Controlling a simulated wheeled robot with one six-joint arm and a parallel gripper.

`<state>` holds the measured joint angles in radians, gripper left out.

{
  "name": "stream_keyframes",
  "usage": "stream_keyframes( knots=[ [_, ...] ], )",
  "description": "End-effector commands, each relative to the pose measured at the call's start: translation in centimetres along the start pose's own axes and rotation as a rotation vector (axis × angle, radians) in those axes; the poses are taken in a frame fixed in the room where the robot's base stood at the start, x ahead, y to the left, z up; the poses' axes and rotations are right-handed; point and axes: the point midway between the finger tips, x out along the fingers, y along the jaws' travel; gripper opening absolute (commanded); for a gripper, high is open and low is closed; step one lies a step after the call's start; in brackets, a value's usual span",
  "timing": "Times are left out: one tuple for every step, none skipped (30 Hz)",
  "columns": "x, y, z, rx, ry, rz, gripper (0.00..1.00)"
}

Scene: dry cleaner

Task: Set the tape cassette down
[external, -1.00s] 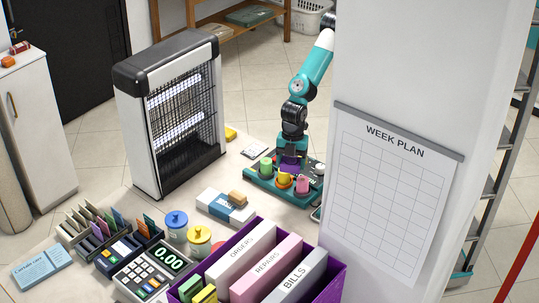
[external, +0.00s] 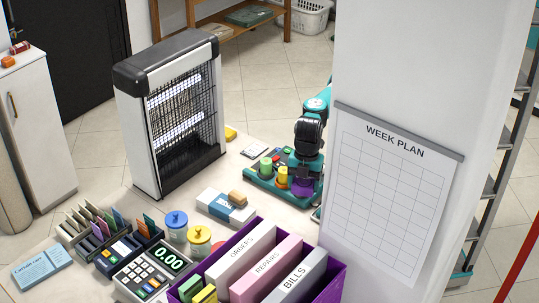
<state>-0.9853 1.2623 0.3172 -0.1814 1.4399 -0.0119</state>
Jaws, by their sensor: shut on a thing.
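My gripper (external: 303,172) is at the right part of a teal tray (external: 262,187), pointing down. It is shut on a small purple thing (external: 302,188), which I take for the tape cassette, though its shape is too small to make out. The purple thing is low, in front of the tray's right side; I cannot tell whether it touches anything. A green cylinder (external: 265,168) and a yellow one (external: 282,175) stand on the tray to its left. The pink cylinder's spot is hidden behind the purple thing and my gripper.
A white pillar with a week plan (external: 393,190) hides the space to the right. A tall insect-killer lamp (external: 180,115) stands at the left. A blue-and-white box (external: 222,207) and a purple bin of folders (external: 334,276) are in front.

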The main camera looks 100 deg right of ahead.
Motion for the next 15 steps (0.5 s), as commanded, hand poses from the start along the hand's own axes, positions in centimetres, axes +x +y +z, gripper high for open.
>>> stream_keyframes(
  knots=[
    [2.2,0.0,0.3,0.0,-0.002,0.0,0.42],
    [2.9,0.0,0.4,0.0,-0.001,0.0,0.42],
    [4.0,0.0,0.5,0.001,-0.003,-0.001,0.42],
    [4.7,0.0,0.6,0.001,-0.003,-0.001,0.42],
    [5.3,0.0,0.7,0.0,-0.003,-0.001,0.42],
    [6.2,0.0,0.8,0.0,-0.003,-0.001,0.42],
    [6.9,0.0,0.9,0.001,-0.004,-0.002,0.42],
    [7.8,0.0,1.0,0.001,-0.004,-0.001,0.42],
    [8.6,0.0,1.1,0.001,-0.004,-0.001,0.42],
    [9.1,0.0,1.2,0.001,-0.006,-0.002,0.42],
    [9.8,0.0,1.3,0.001,-0.004,-0.001,0.42],
    [10.6,0.0,1.4,0.001,-0.003,0.0,0.42],
    [11.0,0.0,1.4,0.001,-0.004,-0.001,0.42],
    [11.4,0.0,1.5,0.001,-0.003,-0.001,0.42],
    [11.9,0.0,1.5,0.001,-0.001,-0.001,0.42]
  ],
)
